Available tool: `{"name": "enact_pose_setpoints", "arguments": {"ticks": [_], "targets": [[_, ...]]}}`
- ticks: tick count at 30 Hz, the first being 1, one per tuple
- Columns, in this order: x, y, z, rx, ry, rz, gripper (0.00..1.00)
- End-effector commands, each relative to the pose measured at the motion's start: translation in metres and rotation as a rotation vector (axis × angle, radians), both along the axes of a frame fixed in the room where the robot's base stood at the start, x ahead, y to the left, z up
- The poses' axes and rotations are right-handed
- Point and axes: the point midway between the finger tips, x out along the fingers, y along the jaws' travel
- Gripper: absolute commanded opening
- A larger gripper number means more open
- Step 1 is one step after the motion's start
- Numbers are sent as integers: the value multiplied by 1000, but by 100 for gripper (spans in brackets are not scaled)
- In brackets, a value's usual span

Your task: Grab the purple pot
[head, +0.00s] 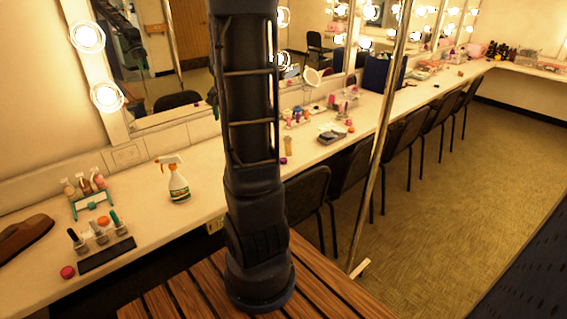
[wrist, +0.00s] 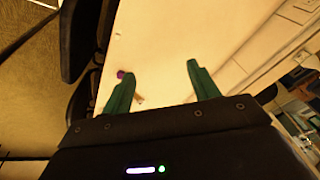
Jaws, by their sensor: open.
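The purple pot (head: 283,160) is a small round thing near the front edge of the white counter, just right of my arm in the head view. In the wrist view the purple pot (wrist: 121,73) shows by the tip of the left finger, partly hidden by it. My gripper (wrist: 162,74) has two green fingers, wide apart, with nothing held between them. It points down toward the counter, and the pot lies off to the left side of the gap, beyond the fingertips. My gripper is out of the head view.
A tan bottle (head: 288,145) stands close behind the pot; a dark tray (head: 332,136) and several small bottles are further right. A spray bottle (head: 178,183) stands left of my arm. Black chairs (head: 308,196) line the counter's front. A metal pole (head: 380,140) rises at right.

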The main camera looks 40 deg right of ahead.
Motion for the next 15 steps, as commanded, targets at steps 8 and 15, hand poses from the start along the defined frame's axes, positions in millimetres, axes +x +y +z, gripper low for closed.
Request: {"name": "enact_pose_setpoints", "arguments": {"ticks": [8,15], "targets": [[29,-77,-58,0,41,-225,60],[40,-145,-114,-19,70,-412,60]]}}
